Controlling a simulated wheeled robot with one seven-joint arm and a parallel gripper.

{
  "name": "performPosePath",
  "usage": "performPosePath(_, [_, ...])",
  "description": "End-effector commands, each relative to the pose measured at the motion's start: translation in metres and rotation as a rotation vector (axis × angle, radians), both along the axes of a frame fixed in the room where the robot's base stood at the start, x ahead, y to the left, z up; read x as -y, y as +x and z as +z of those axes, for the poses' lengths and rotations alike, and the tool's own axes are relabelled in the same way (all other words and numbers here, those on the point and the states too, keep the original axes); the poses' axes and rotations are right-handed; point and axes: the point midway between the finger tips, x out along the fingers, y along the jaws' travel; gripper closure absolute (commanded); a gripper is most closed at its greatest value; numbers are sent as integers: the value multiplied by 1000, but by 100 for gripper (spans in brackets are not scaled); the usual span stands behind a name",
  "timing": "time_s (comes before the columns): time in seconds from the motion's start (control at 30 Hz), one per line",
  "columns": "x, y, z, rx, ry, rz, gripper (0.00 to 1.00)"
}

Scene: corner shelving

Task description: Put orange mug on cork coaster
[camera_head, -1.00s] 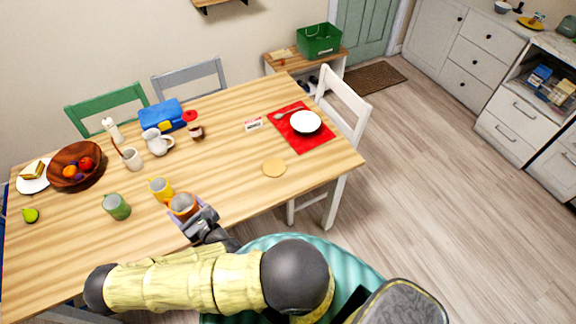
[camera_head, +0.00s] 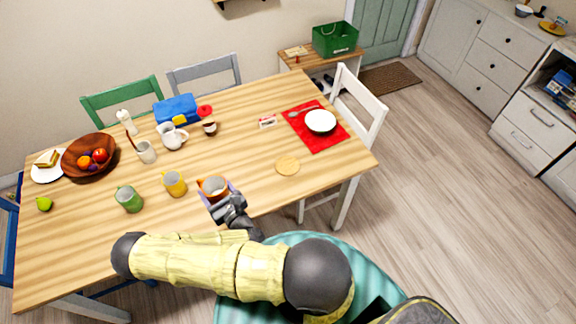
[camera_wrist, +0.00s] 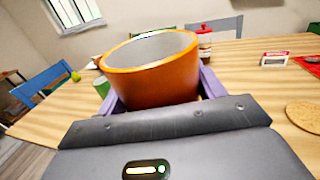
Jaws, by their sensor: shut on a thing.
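The orange mug (camera_head: 213,188) is upright between the fingers of my gripper (camera_head: 222,199) at the table's front edge. The wrist view shows the mug (camera_wrist: 152,80) close up, with the purple fingers of my gripper (camera_wrist: 158,97) on both sides, shut on it. The mug's base is hidden, so I cannot tell whether it touches the table. The round cork coaster (camera_head: 287,166) lies bare on the table to the right of the mug. It also shows at the right of the wrist view (camera_wrist: 304,116).
A yellow mug (camera_head: 175,184) and a green mug (camera_head: 129,199) stand left of the orange mug. A small box (camera_head: 268,121) and a red mat (camera_head: 318,140) with a white bowl (camera_head: 320,121) lie beyond the coaster. The wood between orange mug and coaster is clear.

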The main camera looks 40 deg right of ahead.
Motion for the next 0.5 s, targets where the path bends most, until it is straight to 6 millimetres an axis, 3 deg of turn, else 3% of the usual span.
performPosePath(0.23, [19, 25, -24, 7, 5, -127, 63])
performPosePath(0.5, [57, 57, -43, 7, 6, -326, 63])
